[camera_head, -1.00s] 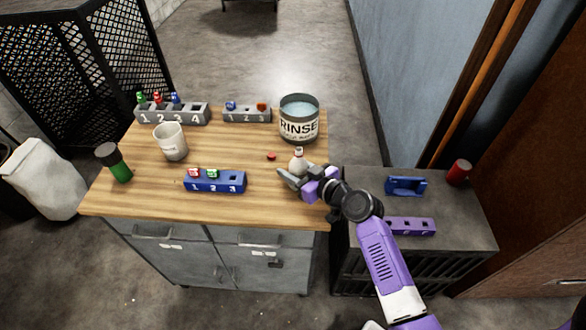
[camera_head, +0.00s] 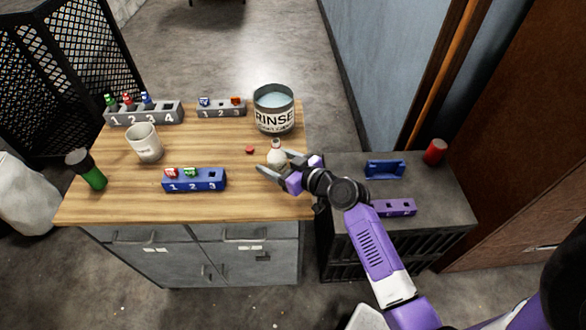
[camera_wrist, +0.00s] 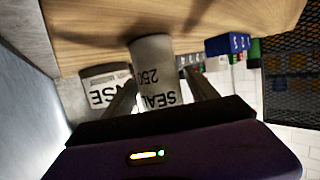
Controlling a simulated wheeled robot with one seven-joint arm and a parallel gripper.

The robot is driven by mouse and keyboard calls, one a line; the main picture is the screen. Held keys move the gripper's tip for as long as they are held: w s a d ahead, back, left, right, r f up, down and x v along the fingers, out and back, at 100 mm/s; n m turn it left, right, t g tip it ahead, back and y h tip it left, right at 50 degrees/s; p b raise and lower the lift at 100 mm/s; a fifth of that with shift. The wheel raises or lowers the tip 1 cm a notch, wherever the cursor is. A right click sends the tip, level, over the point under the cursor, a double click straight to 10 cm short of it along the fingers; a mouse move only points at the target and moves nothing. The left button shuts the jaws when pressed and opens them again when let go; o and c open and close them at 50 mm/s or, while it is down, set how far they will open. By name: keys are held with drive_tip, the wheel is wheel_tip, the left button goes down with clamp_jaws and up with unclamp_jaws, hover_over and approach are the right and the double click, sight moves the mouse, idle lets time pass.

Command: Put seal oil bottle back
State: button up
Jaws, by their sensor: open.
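The seal oil bottle (camera_head: 277,155) is a small pale bottle with a narrow neck, upright near the right edge of the wooden worktop (camera_head: 225,204). My gripper (camera_head: 275,162) reaches in from the right with its jaws open, one finger on either side of the bottle. In the wrist view the bottle (camera_wrist: 157,75), with "SEAL" and "250" lettering, appears upside down between the spread fingers of my gripper (camera_wrist: 162,92). Whether a finger touches it cannot be told. A small red piece (camera_head: 249,149) lies left of the bottle.
The rinse can (camera_head: 274,120) stands just behind the bottle. A dark side cabinet (camera_head: 437,190) at right holds a purple rack (camera_head: 394,207), a blue holder (camera_head: 384,170) and a red can (camera_head: 435,151).

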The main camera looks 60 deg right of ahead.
drive_tip(key=b+v, duration=0.2)
drive_tip(key=v, duration=0.8)
drive_tip(key=shift+s+a, duration=0.1)
drive_tip(key=shift+s, duration=0.2)
drive_tip(key=s+a+f+g, duration=0.1)
drive_tip(key=s+a+f, duration=0.3)
drive_tip(key=s+a, duration=0.2)
drive_tip(key=s+a+r+y, duration=0.1)
drive_tip(key=s+a+r, duration=0.3)
drive_tip(key=s+a, duration=0.3)
drive_tip(key=s+a+r+n+t, duration=0.1)
drive_tip(key=s+a+r, duration=0.4)
drive_tip(key=s+a, duration=0.2)
drive_tip(key=shift+s+a+r+t+y, duration=0.15)
drive_tip(key=shift+s+a+t+y, duration=0.2)
drive_tip(key=shift+s, duration=0.4)
drive_tip(key=shift+c, duration=0.2)
